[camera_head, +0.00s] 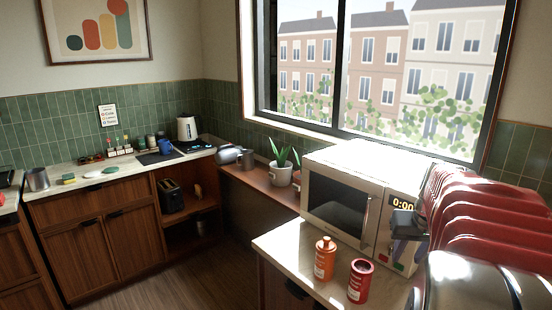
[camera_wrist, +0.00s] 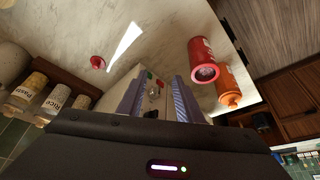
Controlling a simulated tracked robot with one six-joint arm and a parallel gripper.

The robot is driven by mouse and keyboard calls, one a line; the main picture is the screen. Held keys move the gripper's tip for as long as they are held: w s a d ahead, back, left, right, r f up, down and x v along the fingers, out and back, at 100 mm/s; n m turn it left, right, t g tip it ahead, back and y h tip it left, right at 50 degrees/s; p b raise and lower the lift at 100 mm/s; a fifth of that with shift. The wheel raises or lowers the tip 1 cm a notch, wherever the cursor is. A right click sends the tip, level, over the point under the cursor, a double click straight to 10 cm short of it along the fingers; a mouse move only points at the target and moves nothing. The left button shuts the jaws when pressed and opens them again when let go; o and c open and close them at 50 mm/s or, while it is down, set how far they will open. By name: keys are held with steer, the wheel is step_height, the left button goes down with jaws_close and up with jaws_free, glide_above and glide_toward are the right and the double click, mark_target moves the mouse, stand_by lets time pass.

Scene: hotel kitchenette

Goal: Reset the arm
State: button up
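My gripper (camera_head: 405,222) is in front of the microwave's (camera_head: 340,205) control panel, partly hidden by the red ridged shape at the right of the head view. In the wrist view my gripper (camera_wrist: 158,92) shows two bluish fingers standing apart with nothing held between them. Part of the microwave's panel (camera_wrist: 153,100), with red and green buttons, shows beyond the gap. I cannot tell whether a finger touches the panel.
An orange bottle (camera_head: 325,258) and a red canister (camera_head: 360,281) stand on the pale counter (camera_head: 290,245) before the microwave. Labelled jars (camera_wrist: 30,90) show at the wrist view's left. Potted plants (camera_head: 281,172) stand left of the microwave. Floor (camera_head: 190,285) is clear at lower left.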

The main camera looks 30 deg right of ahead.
steer(key=w+a+n+t+y, duration=0.1)
steer(key=w+a+n, duration=0.1)
steer(key=a, duration=0.9)
steer(key=w+a+n, duration=0.2)
steer(key=w+a, duration=0.1)
steer(key=a, duration=0.8)
steer(key=s+a+f+n+y, duration=0.1)
steer(key=s+a+n, duration=0.1)
steer(key=a, duration=0.7)
steer(key=s+a+f+n+t+y, duration=0.1)
steer(key=s+a, duration=0.3)
steer(key=a, duration=0.4)
steer(key=shift+s+a+f+n, duration=0.35)
steer(key=shift+f+n, duration=0.15)
steer(key=shift+f, duration=0.1)
